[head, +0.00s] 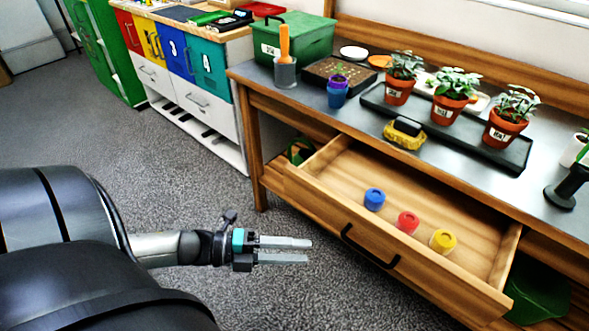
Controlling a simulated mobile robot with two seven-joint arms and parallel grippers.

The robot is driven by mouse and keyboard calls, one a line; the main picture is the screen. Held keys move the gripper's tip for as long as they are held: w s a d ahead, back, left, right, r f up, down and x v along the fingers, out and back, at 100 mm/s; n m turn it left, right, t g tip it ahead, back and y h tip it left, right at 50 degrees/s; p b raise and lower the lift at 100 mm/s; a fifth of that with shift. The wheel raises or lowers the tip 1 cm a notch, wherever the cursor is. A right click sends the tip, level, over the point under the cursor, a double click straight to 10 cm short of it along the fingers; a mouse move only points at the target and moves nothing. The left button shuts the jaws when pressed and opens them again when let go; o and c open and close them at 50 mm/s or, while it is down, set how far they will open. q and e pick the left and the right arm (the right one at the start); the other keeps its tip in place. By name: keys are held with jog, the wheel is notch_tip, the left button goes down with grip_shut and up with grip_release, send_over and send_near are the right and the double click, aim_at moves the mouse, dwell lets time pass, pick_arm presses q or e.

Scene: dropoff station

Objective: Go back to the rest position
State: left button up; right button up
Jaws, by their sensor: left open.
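My left gripper (310,251) is open and empty. Its two fingers point right over the grey carpet, a little left of the open drawer (345,180) and apart from it. The wooden drawer is pulled out from the table. A blue jar (374,200), a red jar (407,221) and a yellow jar (443,241) stand in a row inside it. The drawer's black handle (368,247) faces the gripper. My right gripper is not in view.
The grey-topped table (290,104) holds three potted plants on a black tray (507,157), a seedling tray (338,74), a green box (290,38) and a yellow item (404,138). Coloured cabinets (172,52) stand behind at left. Carpet (120,150) is clear there.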

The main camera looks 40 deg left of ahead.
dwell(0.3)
pick_arm(q)
jog(key=s+a+f+n+y, duration=0.1)
jog(key=a+f+n+y, duration=0.5)
jog(key=f, duration=0.5)
jog(key=s+a+f+n+y, duration=0.25)
jog(key=f+n+y, duration=0.25)
jog(key=f+n, duration=0.5)
jog(key=s+d+f+n+g+y, duration=0.1)
jog(key=s+d+f+n+g, duration=0.2)
jog(key=s+f, duration=0.4)
jog(key=s+d+f+n+g, duration=0.4)
jog(key=s+d+f+g, duration=0.1)
jog(key=s+f, duration=0.3)
jog(key=shift+s+d+f+n+g+y, duration=0.3)
jog(key=shift+s+d+g+y, duration=0.1)
jog(key=shift+s, duration=0.3)
